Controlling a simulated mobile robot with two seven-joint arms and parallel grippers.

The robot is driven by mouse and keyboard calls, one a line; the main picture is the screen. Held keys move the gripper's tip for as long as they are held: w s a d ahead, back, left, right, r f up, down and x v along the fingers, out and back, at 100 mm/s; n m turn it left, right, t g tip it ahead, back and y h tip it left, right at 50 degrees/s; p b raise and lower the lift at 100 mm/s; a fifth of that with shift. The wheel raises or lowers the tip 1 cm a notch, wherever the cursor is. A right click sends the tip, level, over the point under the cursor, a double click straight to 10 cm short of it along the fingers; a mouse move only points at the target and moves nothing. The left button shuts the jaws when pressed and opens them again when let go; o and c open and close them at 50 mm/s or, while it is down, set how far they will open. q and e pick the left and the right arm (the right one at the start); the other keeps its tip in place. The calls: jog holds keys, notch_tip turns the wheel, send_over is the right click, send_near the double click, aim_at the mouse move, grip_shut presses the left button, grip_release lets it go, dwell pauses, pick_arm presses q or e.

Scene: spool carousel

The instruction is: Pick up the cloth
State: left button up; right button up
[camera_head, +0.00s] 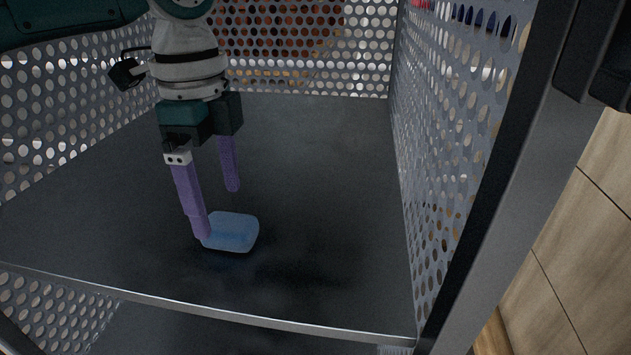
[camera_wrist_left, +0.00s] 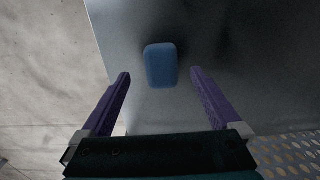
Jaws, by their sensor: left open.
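The cloth (camera_head: 232,233) is a small light-blue rounded rectangle lying flat on the dark grey shelf (camera_head: 330,200). In the left wrist view the cloth (camera_wrist_left: 161,65) lies ahead of and between the two purple fingertips. My left gripper (camera_head: 219,212) points down over the shelf, with its purple fingers apart and nothing between them. In the head view one finger overlaps the cloth's left edge; I cannot tell whether it touches. My right gripper does not show.
Perforated metal walls enclose the shelf at the left, back and right (camera_head: 440,150). A metal lip (camera_head: 250,318) runs along the shelf's front edge. The shelf around the cloth is bare. Wood panelling (camera_head: 570,250) stands outside at the right.

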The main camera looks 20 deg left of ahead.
aim_at(224, 221)
pick_arm(q)
notch_tip(224, 221, down, 4)
jog(key=shift+w+r+b, duration=0.1)
jog(key=shift+b, duration=0.9)
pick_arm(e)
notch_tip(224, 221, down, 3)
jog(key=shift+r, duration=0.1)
pick_arm(q)
jog(key=shift+r, duration=0.1)
jog(key=c, duration=1.4)
